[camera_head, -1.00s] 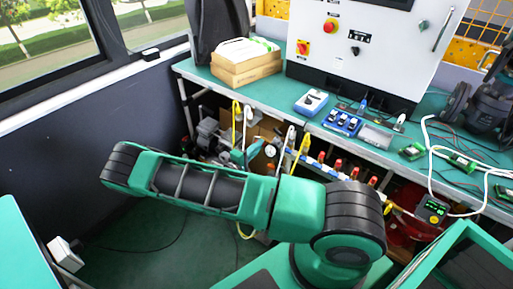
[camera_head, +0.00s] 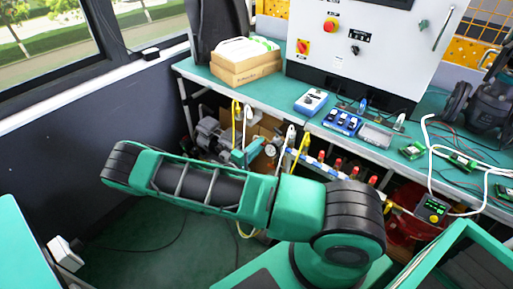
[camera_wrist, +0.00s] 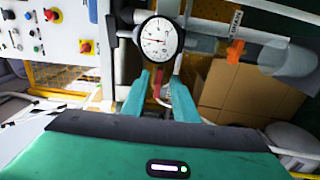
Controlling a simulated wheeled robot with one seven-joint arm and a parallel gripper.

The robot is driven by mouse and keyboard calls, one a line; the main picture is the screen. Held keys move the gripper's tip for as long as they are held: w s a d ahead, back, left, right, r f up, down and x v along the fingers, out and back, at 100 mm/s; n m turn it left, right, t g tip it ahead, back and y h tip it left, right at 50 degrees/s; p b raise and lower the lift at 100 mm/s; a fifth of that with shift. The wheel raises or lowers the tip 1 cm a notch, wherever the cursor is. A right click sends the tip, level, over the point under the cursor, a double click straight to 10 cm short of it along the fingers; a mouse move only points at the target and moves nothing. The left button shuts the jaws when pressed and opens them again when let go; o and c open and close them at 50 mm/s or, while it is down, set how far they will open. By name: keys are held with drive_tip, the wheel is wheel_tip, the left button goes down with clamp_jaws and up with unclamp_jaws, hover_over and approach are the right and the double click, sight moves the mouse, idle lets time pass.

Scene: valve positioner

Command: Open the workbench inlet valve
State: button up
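My gripper (camera_wrist: 161,78) shows in the wrist view as two teal fingers set apart, with a gap between their tips. A round white pressure gauge (camera_wrist: 158,40) with a dark rim sits just beyond the tips. A slim red part (camera_wrist: 158,88) shows in the gap between the fingers; I cannot tell whether they touch it. An orange lever-like part (camera_wrist: 235,50) on a grey pipe (camera_wrist: 205,28) is to the right, below a small label I cannot read. Which part is the inlet valve is unclear. The gauge also shows under the bench in the head view (camera_head: 270,150).
The green workbench (camera_head: 285,100) overhangs the piping. Several red-topped fittings (camera_head: 337,164) stand on a blue-and-white manifold to the right. Cardboard boxes (camera_wrist: 240,92) are behind the pipes in the wrist view. Yellow cables (camera_head: 236,115) hang near the bench edge.

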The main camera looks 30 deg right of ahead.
drive_tip(key=v, duration=1)
drive_tip(key=shift+a, duration=0.4)
drive_tip(key=shift+s, duration=0.15)
